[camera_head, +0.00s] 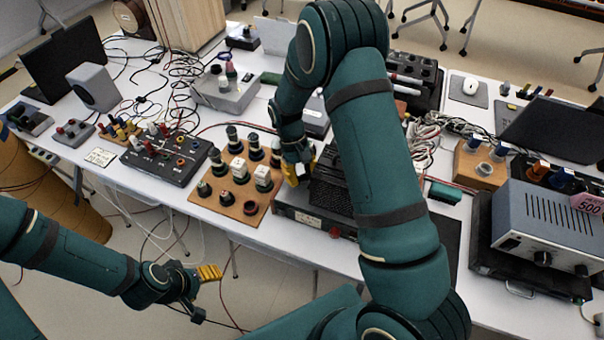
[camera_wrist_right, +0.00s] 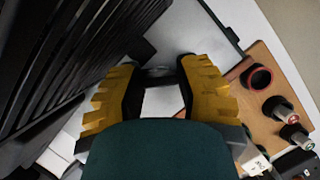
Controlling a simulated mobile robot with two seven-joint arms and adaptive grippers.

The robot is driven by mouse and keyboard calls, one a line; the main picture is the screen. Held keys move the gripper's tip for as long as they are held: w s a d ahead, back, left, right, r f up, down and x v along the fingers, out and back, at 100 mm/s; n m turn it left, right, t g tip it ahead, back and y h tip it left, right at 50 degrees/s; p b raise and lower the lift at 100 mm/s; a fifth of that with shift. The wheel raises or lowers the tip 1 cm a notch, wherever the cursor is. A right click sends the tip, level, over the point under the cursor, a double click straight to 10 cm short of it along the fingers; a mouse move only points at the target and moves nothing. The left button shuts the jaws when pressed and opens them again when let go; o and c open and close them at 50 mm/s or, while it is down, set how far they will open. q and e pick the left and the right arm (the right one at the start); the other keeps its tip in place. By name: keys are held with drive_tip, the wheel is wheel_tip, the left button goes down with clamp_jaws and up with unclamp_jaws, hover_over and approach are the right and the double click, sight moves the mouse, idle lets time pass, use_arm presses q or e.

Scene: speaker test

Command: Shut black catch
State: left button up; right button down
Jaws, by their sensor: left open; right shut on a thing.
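My right gripper (camera_head: 299,168) is at the left side of a dark ridged case (camera_head: 335,192) in the head view. In the right wrist view, its yellow fingers (camera_wrist_right: 158,80) are drawn in on a small dark piece (camera_wrist_right: 158,72) at their tips, which I take for the black catch. Its shape and how far it is turned are mostly hidden by the fingers. The case's black slatted side (camera_wrist_right: 55,65) is close on the left there. My left gripper (camera_head: 208,274) is open and empty, low in front of the table.
A wooden board (camera_head: 232,203) with several knobs and posts lies just left of the case. A black box with sockets (camera_head: 165,158) is further left. A grey power unit (camera_head: 545,225) stands at right. My right arm hides part of the table.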

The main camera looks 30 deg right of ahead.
drive_tip(key=shift+f, duration=0.1)
idle(0.4)
drive_tip(key=c, duration=0.6)
unclamp_jaws()
drive_tip(key=v, duration=1.2)
